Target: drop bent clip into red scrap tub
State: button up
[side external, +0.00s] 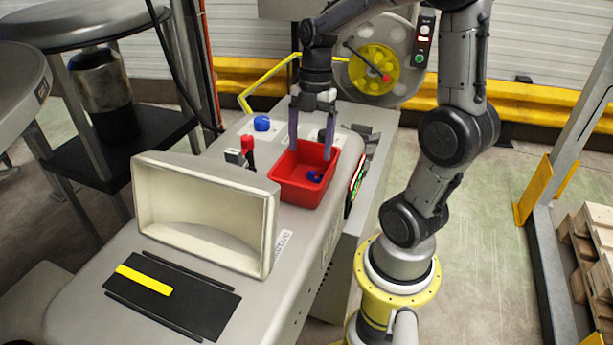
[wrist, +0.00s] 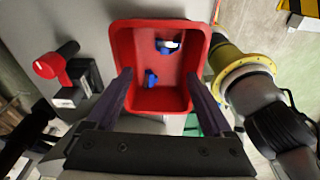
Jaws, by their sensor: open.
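The red tub (side external: 287,187) stands on the grey machine top, and it fills the upper middle of the wrist view (wrist: 122,50). Two small blue pieces lie inside on its floor: one with a pale shiny part (wrist: 167,45) near the far wall, and a plain one (wrist: 151,79) nearer the middle. In the side view a blue piece (side external: 314,177) shows in the tub. I cannot tell which piece is the bent clip. My gripper (side external: 311,152) points down over the tub, its two purple-grey fingers wide apart with nothing between them; they also show in the wrist view (wrist: 158,78).
A large cream hood (side external: 205,212) stands left of the tub. A small red-and-black fixture (side external: 247,146) and a blue knob (side external: 262,123) are close to the tub's left. A dark plate with a yellow strip (side external: 172,296) lies in front. A yellow reel (side external: 374,69) stands behind.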

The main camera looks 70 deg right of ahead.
notch_tip(320, 180, up, 14)
jog(key=d, duration=0.2)
jog(key=shift+f, duration=0.25)
jog(key=shift+s, duration=0.1)
jog(key=s+a+t+h, duration=0.1)
jog(key=s+a, duration=0.3)
jog(key=a, duration=0.7)
jog(key=s+a+f+m+t, duration=0.1)
jog(key=f+m, duration=0.3)
jog(key=m, duration=0.4)
jog(key=s+a+f+m+t, duration=0.1)
jog(key=a+f+m+t, duration=0.1)
jog(key=m, duration=0.7)
jog(key=shift+s+f+t+h, duration=0.4)
jog(key=shift+f+t, duration=0.3)
jog(key=shift+f, duration=0.3)
